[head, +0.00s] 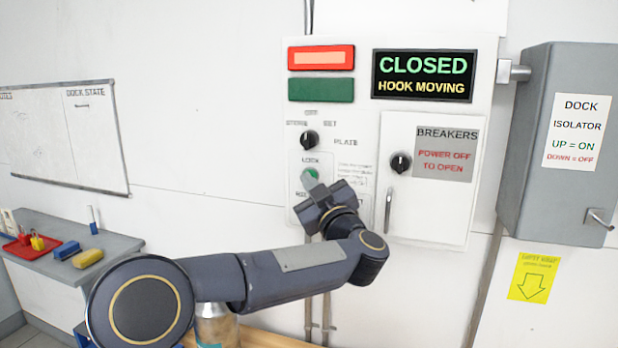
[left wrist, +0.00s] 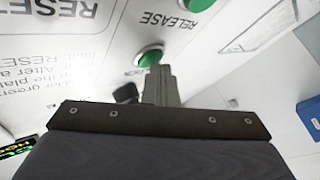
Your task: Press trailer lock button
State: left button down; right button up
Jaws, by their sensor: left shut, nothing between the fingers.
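The green LOCK button (head: 311,172) is on the white control panel (head: 365,120), under its LOCK label. It also shows in the left wrist view (left wrist: 149,56), upside down, with part of it behind my fingertips. My left gripper (head: 312,184) is shut and empty, its fingertips at the lower edge of the button. In the left wrist view the fingertips (left wrist: 160,72) overlap the button's edge; I cannot tell whether they touch it. A second green button (left wrist: 193,3), by the RELEASE label, shows in the left wrist view. My right gripper is not in view.
The panel display (head: 423,76) reads CLOSED, HOOK MOVING. A black knob (head: 309,140) sits above the LOCK button. The breaker door (head: 430,205) with its handle is to the right, then the grey dock isolator box (head: 535,190). A grey bench (head: 40,253) stands at the left.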

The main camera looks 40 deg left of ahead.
pick_arm(q)
jog(key=shift+s, duration=0.1)
jog(key=shift+s+d+b, duration=0.2)
jog(key=shift+s+b, duration=0.15)
jog(key=shift+s, duration=0.35)
jog(key=shift+s+f, duration=0.1)
jog(key=s, duration=0.1)
jog(key=s+d+b, duration=0.1)
jog(key=s, duration=0.2)
jog(key=shift+s+d+b, duration=0.3)
jog(key=shift+w, duration=0.1)
